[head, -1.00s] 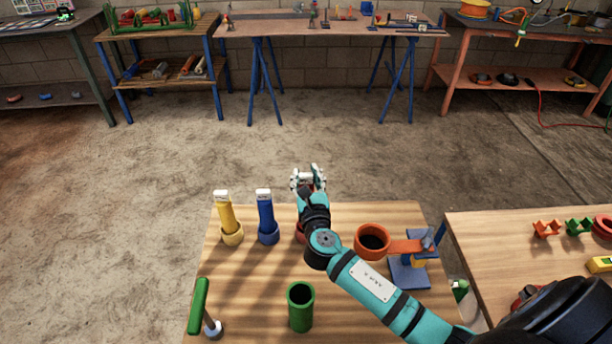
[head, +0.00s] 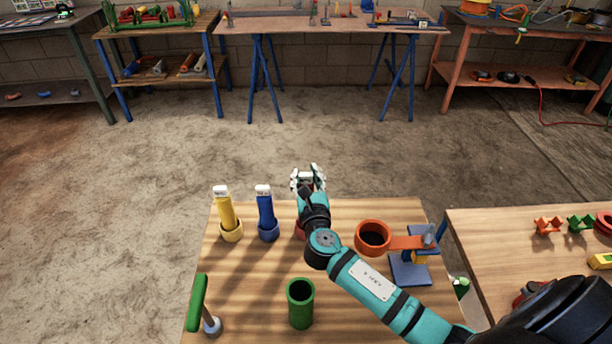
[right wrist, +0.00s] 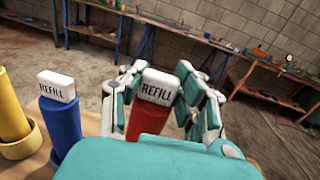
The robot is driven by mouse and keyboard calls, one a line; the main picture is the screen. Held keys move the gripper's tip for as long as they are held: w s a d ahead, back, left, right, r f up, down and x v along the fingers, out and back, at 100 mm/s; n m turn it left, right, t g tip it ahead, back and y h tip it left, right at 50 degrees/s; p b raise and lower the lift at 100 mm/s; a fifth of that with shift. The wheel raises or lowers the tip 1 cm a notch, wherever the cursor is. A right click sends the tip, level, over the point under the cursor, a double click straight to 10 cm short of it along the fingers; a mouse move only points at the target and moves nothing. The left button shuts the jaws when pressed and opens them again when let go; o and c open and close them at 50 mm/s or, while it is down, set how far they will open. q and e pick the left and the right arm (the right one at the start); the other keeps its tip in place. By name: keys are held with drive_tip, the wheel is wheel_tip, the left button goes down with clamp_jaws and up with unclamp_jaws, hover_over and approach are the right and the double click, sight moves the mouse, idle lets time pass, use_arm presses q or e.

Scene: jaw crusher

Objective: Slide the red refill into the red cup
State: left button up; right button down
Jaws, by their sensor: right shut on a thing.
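The red refill shows in the right wrist view with a white cap marked REFILL (right wrist: 157,87) and a red body (right wrist: 147,120). My right gripper (head: 308,179) is shut on it near the top, a finger on each side of the cap (right wrist: 160,88). The refill looks roughly upright. The red cup (head: 299,232) shows only as a sliver beside my right arm in the head view, on the wooden table (head: 255,290). My arm hides the refill's lower end, so I cannot tell whether it is inside the cup. My left gripper is not in view.
A yellow refill (head: 226,213) and a blue refill (head: 265,212) stand in matching cups left of my gripper. An empty green cup (head: 300,305), a green-handled tool (head: 198,305) and an orange ring on a blue stand (head: 373,236) share the table.

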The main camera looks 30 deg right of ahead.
drive_tip(key=shift+f+b, duration=1.55)
drive_tip(key=shift+f, duration=0.45)
drive_tip(key=c, duration=0.8)
unclamp_jaws()
drive_tip(key=shift+c, duration=0.2)
drive_tip(key=shift+f, duration=0.1)
drive_tip(key=shift+s, duration=0.1)
drive_tip(key=v, duration=1.2)
